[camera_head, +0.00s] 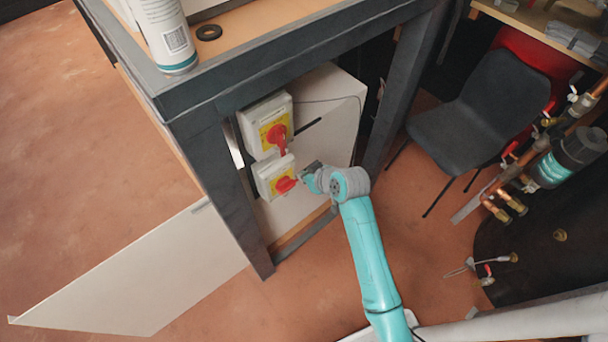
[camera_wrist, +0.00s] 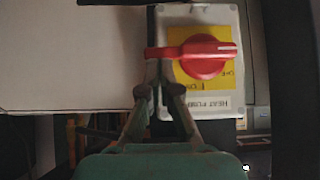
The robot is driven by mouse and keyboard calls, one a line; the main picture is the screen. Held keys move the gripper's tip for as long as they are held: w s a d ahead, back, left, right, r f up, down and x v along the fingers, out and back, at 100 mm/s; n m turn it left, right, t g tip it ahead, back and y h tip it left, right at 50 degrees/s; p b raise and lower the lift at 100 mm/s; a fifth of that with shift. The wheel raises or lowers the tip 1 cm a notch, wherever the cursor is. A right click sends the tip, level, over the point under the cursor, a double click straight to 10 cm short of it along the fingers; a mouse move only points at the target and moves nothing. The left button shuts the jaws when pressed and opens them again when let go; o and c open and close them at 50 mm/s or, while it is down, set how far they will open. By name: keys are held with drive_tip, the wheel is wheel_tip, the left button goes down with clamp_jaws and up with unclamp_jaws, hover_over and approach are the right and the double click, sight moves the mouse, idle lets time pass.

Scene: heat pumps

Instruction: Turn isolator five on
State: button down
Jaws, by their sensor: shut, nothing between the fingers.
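Two isolators with red rotary handles on yellow plates are mounted one above the other on a white panel. The upper isolator (camera_head: 268,124) has its handle pointing down; the lower isolator (camera_head: 272,178) has its handle (camera_head: 286,184) lying roughly sideways. My gripper (camera_head: 304,172) is beside the lower isolator, on its right. In the wrist view the red handle (camera_wrist: 205,58) lies across the picture, and my gripper (camera_wrist: 155,68) is shut and empty at the handle's left end. I cannot tell whether the tips touch it. A "HEAT PUMP" label is partly visible; its number is unreadable.
The dark bench frame (camera_head: 218,185) surrounds the panel, with a post close on each side. A bottle (camera_head: 165,35) stands on the bench top. A dark chair (camera_head: 480,110) and copper pipework (camera_head: 535,150) are on the right.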

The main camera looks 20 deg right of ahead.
drive_tip(key=shift+d+f+m+y, duration=0.3)
drive_tip(key=shift+f+m+y, duration=0.15)
drive_tip(key=shift+y, duration=0.35)
wheel_tip(320, 180, down, 8)
drive_tip(key=a+m+y, duration=0.2)
drive_tip(key=m+y, duration=0.5)
drive_tip(key=y, duration=0.4)
drive_tip(key=shift+s+a+g, duration=0.15)
drive_tip(key=shift+s+g, duration=0.15)
drive_tip(key=shift+g, duration=0.1)
drive_tip(key=shift+a+m, duration=0.1)
drive_tip(key=shift+m, duration=0.15)
idle(0.6)
